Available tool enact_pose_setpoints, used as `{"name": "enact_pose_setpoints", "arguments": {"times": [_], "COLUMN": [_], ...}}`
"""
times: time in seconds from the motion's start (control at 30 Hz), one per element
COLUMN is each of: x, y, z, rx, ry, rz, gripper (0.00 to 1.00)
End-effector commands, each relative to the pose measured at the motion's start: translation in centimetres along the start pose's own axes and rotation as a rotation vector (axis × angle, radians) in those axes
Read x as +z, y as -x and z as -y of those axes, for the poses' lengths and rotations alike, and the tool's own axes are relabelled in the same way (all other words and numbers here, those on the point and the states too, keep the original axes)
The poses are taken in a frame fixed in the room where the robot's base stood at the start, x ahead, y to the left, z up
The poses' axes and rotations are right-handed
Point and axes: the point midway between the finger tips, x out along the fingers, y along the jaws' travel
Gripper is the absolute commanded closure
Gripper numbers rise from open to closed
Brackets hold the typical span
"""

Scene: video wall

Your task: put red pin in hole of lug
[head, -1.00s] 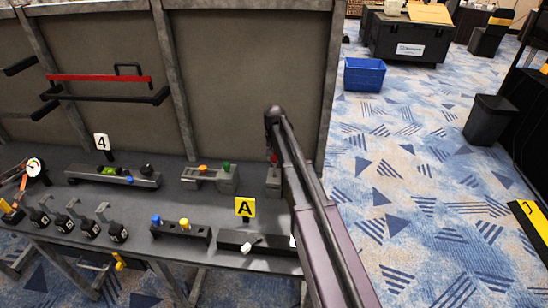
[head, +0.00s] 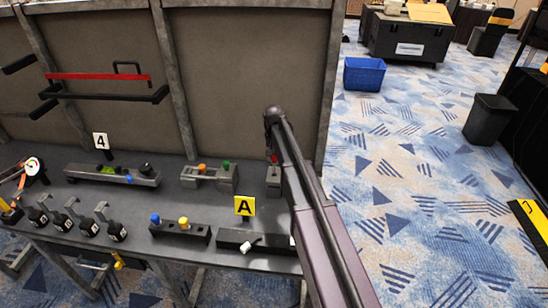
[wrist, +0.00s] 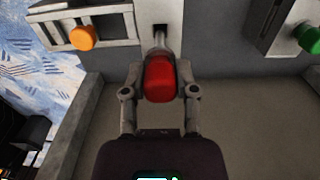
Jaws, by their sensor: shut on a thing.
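The red pin (wrist: 159,78) is between the two fingers of my gripper (wrist: 160,90) in the wrist view. My gripper is shut on its red head. Its metal shaft (wrist: 160,44) points up in the picture to a dark opening in a grey block, which looks like the lug (wrist: 118,27). I cannot tell whether the tip is inside the hole or only in front of it. In the head view, a bit of the red pin (head: 274,159) shows just above the grey lug (head: 273,176), beside my arm. My arm hides the gripper there.
A fixture (head: 210,180) with an orange knob (head: 202,167) and a green knob (head: 226,166) stands left of the lug. An orange knob (wrist: 82,38) and a green knob (wrist: 308,38) flank the pin in the wrist view. A panel (head: 255,80) rises behind the bench.

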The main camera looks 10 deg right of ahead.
Motion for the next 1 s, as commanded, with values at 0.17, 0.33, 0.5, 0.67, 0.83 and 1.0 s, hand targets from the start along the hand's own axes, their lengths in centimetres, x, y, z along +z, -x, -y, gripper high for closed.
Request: {"name": "enact_pose_setpoints", "arguments": {"times": [0.17, 0.33, 0.5, 0.67, 0.83, 1.0], "x": [0.0, 0.0, 0.0, 0.0, 0.0, 0.0], "y": [-0.5, -0.9, -1.2, -1.4, -1.4, -1.4], "z": [0.0, 0.0, 0.1, 0.1, 0.1, 0.1], "rx": [0.000, 0.000, 0.000, 0.000, 0.000, 0.000], "ry": [0.000, 0.001, 0.001, 0.001, 0.001, 0.001], "rz": [0.000, 0.000, 0.000, 0.000, 0.000, 0.000], "gripper": [1.00, 1.00, 1.00, 1.00, 1.00, 1.00]}}
